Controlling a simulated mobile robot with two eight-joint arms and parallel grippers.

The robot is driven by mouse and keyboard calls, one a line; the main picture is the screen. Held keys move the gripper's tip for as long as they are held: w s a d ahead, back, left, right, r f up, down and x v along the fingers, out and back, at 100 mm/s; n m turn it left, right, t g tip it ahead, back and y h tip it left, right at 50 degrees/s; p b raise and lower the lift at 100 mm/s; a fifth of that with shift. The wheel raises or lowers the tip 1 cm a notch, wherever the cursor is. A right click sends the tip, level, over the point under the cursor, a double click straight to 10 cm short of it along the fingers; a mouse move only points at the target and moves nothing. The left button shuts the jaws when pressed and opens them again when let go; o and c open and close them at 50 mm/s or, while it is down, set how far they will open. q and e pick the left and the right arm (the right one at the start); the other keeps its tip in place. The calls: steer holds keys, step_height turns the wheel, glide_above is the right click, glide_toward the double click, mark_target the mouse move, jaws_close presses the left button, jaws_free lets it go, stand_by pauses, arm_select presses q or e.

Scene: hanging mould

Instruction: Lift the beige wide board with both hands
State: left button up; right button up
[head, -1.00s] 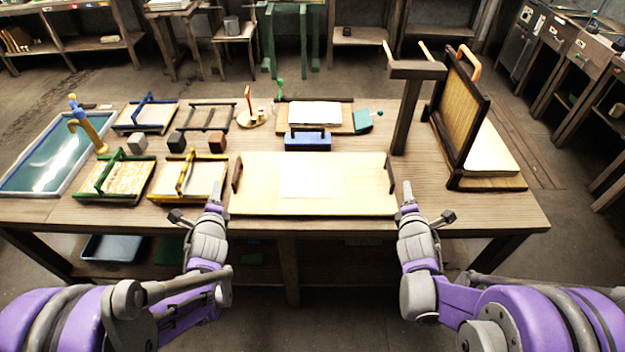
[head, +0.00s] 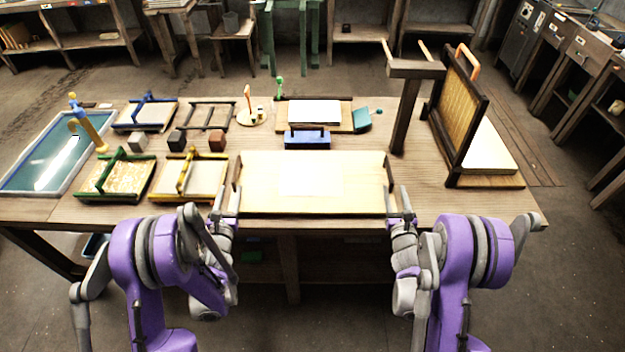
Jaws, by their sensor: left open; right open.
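The beige wide board (head: 270,195) lies flat at the front middle of the wooden table, with a paler patch at its centre. A dark upright handle stands at its left end (head: 237,172) and another at its right end (head: 387,172). My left gripper (head: 228,197) is open at the board's front left corner, close to the left handle. My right gripper (head: 399,200) is open at the front right corner, close to the right handle. Whether either gripper touches the board or its handles I cannot tell.
Small framed moulds (head: 118,177) and a blue-green vat (head: 45,150) are to the left. An upright mould (head: 458,115) and a dark post (head: 402,115) stand to the right. The table's front right is clear.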

mark_target(236, 168)
arm_select(q)
steer(key=w, duration=1)
steer(key=shift+w, duration=0.25)
arm_select(e)
steer(key=w, duration=1)
steer(key=shift+w, duration=0.25)
arm_select(q)
steer(key=shift+c, duration=0.3)
arm_select(e)
steer(key=shift+c, duration=0.3)
arm_select(q)
jaws_close()
arm_select(e)
jaws_close()
